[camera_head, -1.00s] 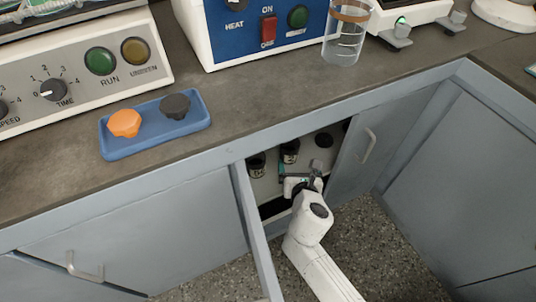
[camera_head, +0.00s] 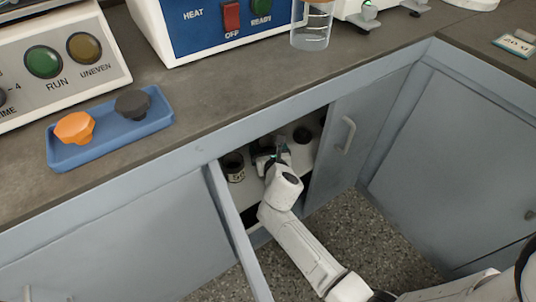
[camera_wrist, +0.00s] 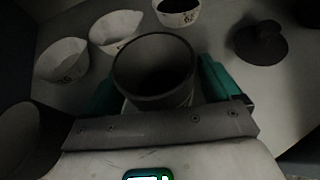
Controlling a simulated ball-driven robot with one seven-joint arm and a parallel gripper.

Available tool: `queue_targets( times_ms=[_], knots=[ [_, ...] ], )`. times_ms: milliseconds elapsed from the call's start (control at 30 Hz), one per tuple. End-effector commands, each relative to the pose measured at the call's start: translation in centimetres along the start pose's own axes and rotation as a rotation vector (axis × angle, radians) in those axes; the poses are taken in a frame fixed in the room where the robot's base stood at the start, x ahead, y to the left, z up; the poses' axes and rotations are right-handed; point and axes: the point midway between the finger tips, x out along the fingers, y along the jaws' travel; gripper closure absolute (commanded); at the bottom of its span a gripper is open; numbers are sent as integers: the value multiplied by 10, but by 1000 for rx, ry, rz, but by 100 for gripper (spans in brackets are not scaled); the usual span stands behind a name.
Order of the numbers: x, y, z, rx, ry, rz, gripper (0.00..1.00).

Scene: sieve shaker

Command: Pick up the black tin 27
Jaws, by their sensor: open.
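My gripper (camera_head: 273,158) reaches into the open cabinet under the worktop. In the wrist view, its teal fingers (camera_wrist: 158,88) are open, one on each side of a dark, round, open-topped tin (camera_wrist: 155,72). I cannot tell whether the fingers touch it. No number can be read on this tin, so I cannot confirm that it is 27. A second black tin (camera_head: 233,167) with a pale label stands to the left of my gripper in the head view; its number is too small to read. A dark tin (camera_wrist: 25,140) also shows at the wrist view's left edge.
White cups (camera_wrist: 62,60) stand beyond the tin; one farther back (camera_wrist: 177,10) has a dark inside. A dark knobbed lid (camera_wrist: 260,42) lies to the right. The open cabinet door (camera_head: 240,235) and the right-hand door (camera_head: 345,140) flank the opening. The worktop (camera_head: 215,95) is above.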

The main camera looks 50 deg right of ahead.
Motion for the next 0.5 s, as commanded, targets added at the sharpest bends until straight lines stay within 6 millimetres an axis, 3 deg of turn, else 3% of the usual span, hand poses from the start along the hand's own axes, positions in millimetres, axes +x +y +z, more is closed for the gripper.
queue_targets(
  times_ms=[267,500],
  knots=[
    [4,0,0,0,1,0,9],
    [3,0,0,1,1,0,31]
  ],
)
